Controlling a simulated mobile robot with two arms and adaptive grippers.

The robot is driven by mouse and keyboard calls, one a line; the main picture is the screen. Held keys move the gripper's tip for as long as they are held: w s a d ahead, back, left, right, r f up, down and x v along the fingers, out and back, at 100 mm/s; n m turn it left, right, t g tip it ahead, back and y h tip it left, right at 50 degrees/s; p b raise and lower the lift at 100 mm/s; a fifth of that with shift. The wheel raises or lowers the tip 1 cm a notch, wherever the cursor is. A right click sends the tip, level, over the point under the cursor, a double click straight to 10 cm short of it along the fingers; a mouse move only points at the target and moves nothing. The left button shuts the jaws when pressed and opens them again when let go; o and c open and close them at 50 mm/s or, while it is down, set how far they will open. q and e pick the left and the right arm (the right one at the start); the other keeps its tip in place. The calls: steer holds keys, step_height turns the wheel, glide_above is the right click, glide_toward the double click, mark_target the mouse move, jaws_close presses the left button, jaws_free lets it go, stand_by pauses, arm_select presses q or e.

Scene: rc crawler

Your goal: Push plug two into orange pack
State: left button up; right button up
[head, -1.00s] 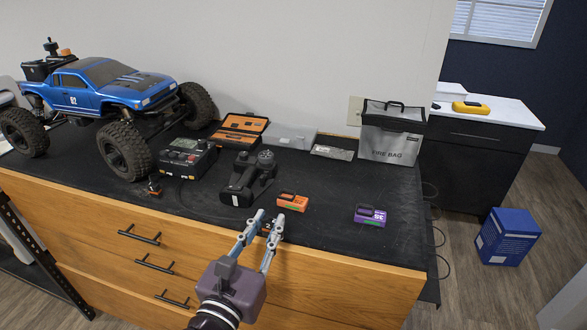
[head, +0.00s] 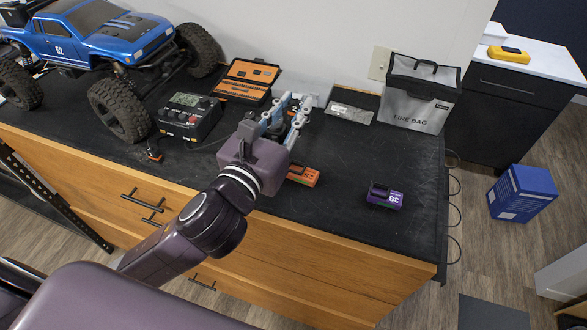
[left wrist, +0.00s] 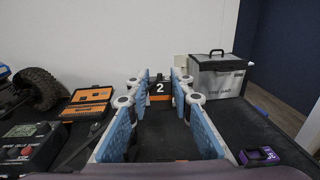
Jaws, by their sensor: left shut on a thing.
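Plug two is a small black block marked with a white 2 (left wrist: 159,89), seen in the left wrist view between my left fingertips. My left gripper (head: 298,102) is shut on it, above the bench and farther back than the orange pack in the head view. The orange pack (head: 304,175) lies on the black bench top, partly hidden by my left gripper's body. In the left wrist view an orange strip shows low between the fingers, probably the pack. The plug's connecting end cannot be made out. My right gripper is not in view.
A purple pack (head: 385,196) lies to the right on the bench top. A charger (head: 188,117), an open orange-lined case (head: 246,80) and a grey fire bag (head: 420,92) stand behind. A blue truck (head: 95,35) fills the back left. The right front of the bench is clear.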

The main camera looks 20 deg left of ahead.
arm_select(q)
steer(key=b, duration=0.2)
glide_above(293, 171)
step_height(293, 171, down, 5)
step_height(293, 171, down, 5)
steer(key=shift+f, duration=0.1)
steer(key=shift+f+b, duration=0.65)
steer(key=shift+f, duration=2)
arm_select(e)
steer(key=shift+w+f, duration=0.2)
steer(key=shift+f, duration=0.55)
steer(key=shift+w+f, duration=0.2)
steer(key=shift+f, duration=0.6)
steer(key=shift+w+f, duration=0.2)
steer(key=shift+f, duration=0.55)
arm_select(q)
steer(key=shift+f, duration=0.1)
steer(key=o, duration=0.8)
steer(key=shift+o, duration=0.2)
